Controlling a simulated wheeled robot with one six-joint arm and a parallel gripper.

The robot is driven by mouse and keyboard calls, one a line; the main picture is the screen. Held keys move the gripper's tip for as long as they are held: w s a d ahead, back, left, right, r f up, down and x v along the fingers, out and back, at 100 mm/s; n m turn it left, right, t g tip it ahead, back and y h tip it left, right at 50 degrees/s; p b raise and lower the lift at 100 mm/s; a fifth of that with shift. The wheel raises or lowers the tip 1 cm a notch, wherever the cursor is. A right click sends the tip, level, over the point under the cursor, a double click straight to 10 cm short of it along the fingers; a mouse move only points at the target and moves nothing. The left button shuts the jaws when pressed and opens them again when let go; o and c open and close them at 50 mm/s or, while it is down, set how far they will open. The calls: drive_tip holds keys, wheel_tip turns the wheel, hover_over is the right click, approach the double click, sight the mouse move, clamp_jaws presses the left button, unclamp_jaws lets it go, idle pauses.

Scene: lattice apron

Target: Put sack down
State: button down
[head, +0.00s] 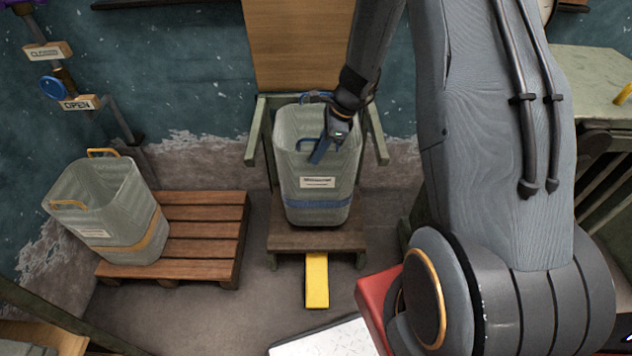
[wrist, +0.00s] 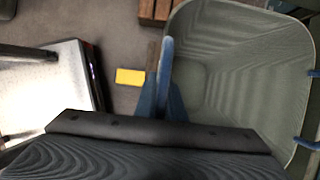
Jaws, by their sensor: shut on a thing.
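A grey-green sack (head: 318,190) with a blue band, blue handles and a white label is upright at the wooden seat (head: 290,240), between its two green arms. Its base looks to be on or just above the seat; I cannot tell which. My gripper (head: 320,152) is at the sack's near rim, shut on its near blue handle. In the wrist view the gripper (wrist: 165,85) overlaps the rim, and the open, empty inside of the sack (wrist: 235,75) shows to the right. The fingers hide most of the held handle.
A similar sack (head: 110,205) with orange handles stands on a wooden pallet (head: 205,230) at left. A yellow pedal (head: 317,281) projects in front of the seat. A white-topped box (head: 325,340) and a red block (head: 378,300) are nearer. Floor between pallet and seat is clear.

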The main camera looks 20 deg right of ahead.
wheel_tip(320, 180, down, 7)
drive_tip(key=shift+a+r, duration=0.15)
drive_tip(key=shift+r, duration=0.05)
drive_tip(key=shift+f, duration=0.1)
drive_tip(key=c, duration=1.8)
unclamp_jaws()
drive_tip(key=shift+f, duration=0.1)
drive_tip(key=shift+c, duration=0.2)
drive_tip(key=v, duration=1.2)
drive_tip(key=shift+a, duration=0.1)
drive_tip(key=s+r+n+h, duration=0.1)
drive_tip(key=s+r+n, duration=0.4)
drive_tip(key=s, duration=0.3)
drive_tip(key=s+r+n+g+h, duration=0.1)
drive_tip(key=s+r+n+h, duration=0.1)
drive_tip(key=s+r+n, duration=0.3)
drive_tip(key=s+r+n+h, duration=0.1)
drive_tip(key=s+r+n, duration=0.4)
drive_tip(key=s+n, duration=0.4)
drive_tip(key=shift+s+a+r, duration=0.3)
drive_tip(key=shift+s+a, duration=0.1)
drive_tip(key=shift+s, duration=0.75)
drive_tip(key=shift+a+r, duration=0.1)
